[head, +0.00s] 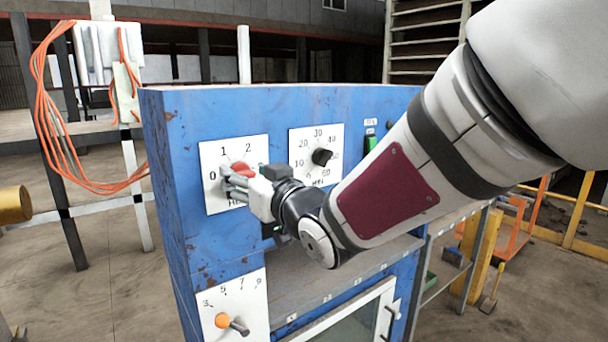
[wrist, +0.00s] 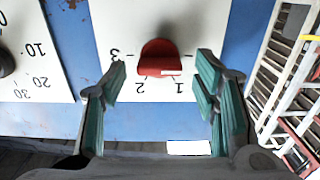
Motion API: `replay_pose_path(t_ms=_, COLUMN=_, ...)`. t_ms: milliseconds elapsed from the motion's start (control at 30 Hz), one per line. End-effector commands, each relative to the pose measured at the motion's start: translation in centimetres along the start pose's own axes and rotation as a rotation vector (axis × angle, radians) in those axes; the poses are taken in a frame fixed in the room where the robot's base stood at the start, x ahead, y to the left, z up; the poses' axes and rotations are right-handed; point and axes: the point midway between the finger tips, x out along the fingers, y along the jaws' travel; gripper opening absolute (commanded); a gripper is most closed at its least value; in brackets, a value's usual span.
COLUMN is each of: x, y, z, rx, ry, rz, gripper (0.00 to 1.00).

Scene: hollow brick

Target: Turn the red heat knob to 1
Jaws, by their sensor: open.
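The red heat knob (head: 240,168) sits on a white dial plate (head: 213,201) with the numbers 0, 1 and 2 visible, on the blue panel. In the wrist view the picture is upside down, and the red knob (wrist: 160,57) shows with 1, 2 and 3 around it. A pale mark is on the knob's lower edge, on the side of the 1. My gripper (head: 234,184) is at the dial and partly covers the knob and plate. In the wrist view my gripper (wrist: 162,76) is open, one teal-padded finger on each side of the knob, with gaps between.
A black knob (head: 321,156) on a second white dial is just right of my gripper. A green switch (head: 371,143) is beyond it. An orange knob (head: 223,320) is on a lower plate. A shelf (head: 330,285) juts out below the dials.

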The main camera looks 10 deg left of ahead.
Motion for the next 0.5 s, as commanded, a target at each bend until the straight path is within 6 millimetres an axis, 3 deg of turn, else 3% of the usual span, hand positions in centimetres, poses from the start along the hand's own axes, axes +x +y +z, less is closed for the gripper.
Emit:
replay_pose_path(t_ms=67, x=-0.02, y=0.01, z=0.00, rx=0.000, ry=0.000, rz=0.000, gripper=0.53)
replay_pose_path(t_ms=267, x=-0.03, y=0.01, z=-0.01, rx=0.000, ry=0.000, rz=0.000, gripper=0.07)
replay_pose_path(t_ms=500, x=-0.02, y=0.04, z=0.00, rx=0.008, ry=0.001, rz=0.000, gripper=0.07)
